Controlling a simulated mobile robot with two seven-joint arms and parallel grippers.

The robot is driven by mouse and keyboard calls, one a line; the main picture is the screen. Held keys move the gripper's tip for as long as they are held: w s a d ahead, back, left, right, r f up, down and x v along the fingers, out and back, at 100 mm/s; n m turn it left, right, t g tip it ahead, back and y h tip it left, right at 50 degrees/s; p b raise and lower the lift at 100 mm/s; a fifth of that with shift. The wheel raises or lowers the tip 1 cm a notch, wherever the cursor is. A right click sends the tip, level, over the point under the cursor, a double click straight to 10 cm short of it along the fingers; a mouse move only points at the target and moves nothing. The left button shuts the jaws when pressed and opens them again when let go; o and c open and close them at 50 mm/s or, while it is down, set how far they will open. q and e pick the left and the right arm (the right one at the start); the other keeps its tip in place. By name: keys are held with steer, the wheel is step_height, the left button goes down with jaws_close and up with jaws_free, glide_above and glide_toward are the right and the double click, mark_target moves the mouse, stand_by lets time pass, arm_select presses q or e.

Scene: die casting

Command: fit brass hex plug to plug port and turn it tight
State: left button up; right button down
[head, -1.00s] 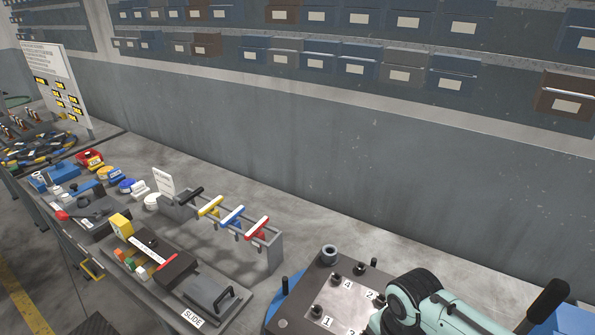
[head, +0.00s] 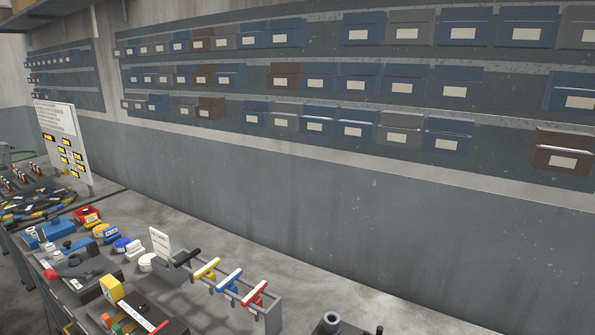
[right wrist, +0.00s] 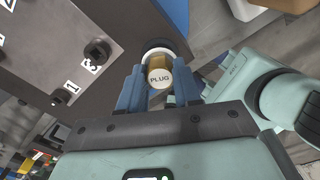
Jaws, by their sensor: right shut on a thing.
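The brass hex plug (right wrist: 159,73) is in the right wrist view, its pale end cap lettered PLUG facing the camera. My right gripper (right wrist: 158,92) is shut on it, with a blue finger on either side. The plug's far end points at a round, pale-rimmed dark opening (right wrist: 157,44), apparently the plug port, at the edge of the dark block (right wrist: 105,22). The plug overlaps this opening, and I cannot tell whether it is in it or just in front. My left gripper is in neither current view.
The block's face carries dark bolts (right wrist: 97,50) beside numbered labels. A teal arm link of mine lies right of the gripper. In the head view, a rack with coloured handles (head: 228,281) stands on the bench, left of a round boss (head: 331,323). Wall bins (head: 355,130) hang behind.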

steer(key=shift+s+f, duration=0.1)
steer(key=shift+f, duration=0.2)
steer(key=m, duration=0.6)
steer(key=shift+f, duration=0.2)
stand_by(0.9)
